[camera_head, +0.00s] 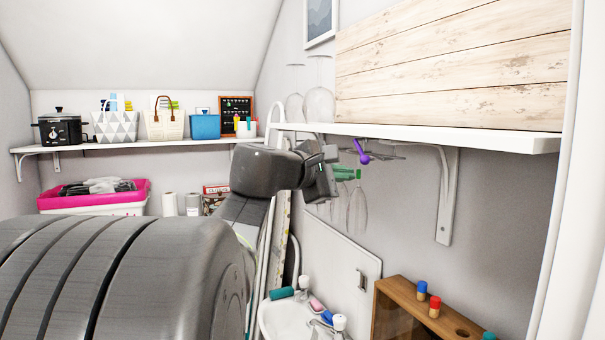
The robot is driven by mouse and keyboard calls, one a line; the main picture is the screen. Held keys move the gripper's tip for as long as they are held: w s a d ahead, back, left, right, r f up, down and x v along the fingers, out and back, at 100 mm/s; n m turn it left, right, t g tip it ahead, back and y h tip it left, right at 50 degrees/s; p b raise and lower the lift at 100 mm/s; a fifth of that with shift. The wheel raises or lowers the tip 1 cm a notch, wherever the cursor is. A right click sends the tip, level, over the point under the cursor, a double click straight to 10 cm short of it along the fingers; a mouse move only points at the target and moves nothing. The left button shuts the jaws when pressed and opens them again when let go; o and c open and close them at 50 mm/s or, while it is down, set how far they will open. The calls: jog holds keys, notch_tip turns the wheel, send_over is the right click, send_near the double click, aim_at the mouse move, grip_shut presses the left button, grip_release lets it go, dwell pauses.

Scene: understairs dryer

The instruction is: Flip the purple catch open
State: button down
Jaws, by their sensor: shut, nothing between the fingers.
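The purple catch (362,152) is a small lever with a rounded lower end, just under the front edge of the white shelf at the right. It sits by a dark rack under the shelf, from which glasses (358,208) hang. My gripper (332,172) is just left of the catch, and a small gap shows between them in this view. The gripper is shut and empty. My wrist hides part of the wall behind it. How far the catch is turned is hard to tell at this size.
The white shelf (450,136) and its bracket (446,195) are close to my gripper. Below are a sink (285,318) and a wooden box (400,300) with coloured pegs. A pink-rimmed bin (142,195) stands far left.

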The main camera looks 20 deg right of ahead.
jog(key=a+b, duration=0.3)
jog(key=a, duration=0.6)
jog(key=shift+s+a+b, duration=0.25)
jog(key=shift+s+b, duration=0.1)
jog(key=shift+s, duration=0.05)
jog(key=shift+d, duration=0.15)
jog(key=d+f+p, duration=0.1)
jog(key=d+f, duration=0.2)
jog(key=d, duration=0.6)
jog(key=w+r+m+t+p, duration=0.1)
jog(key=w+r+m+p, duration=0.1)
jog(key=w+r+m, duration=0.2)
jog(key=shift+r+h, duration=0.3)
jog(key=shift+h, duration=0.1)
jog(key=shift+w, duration=0.1)
dwell(0.3)
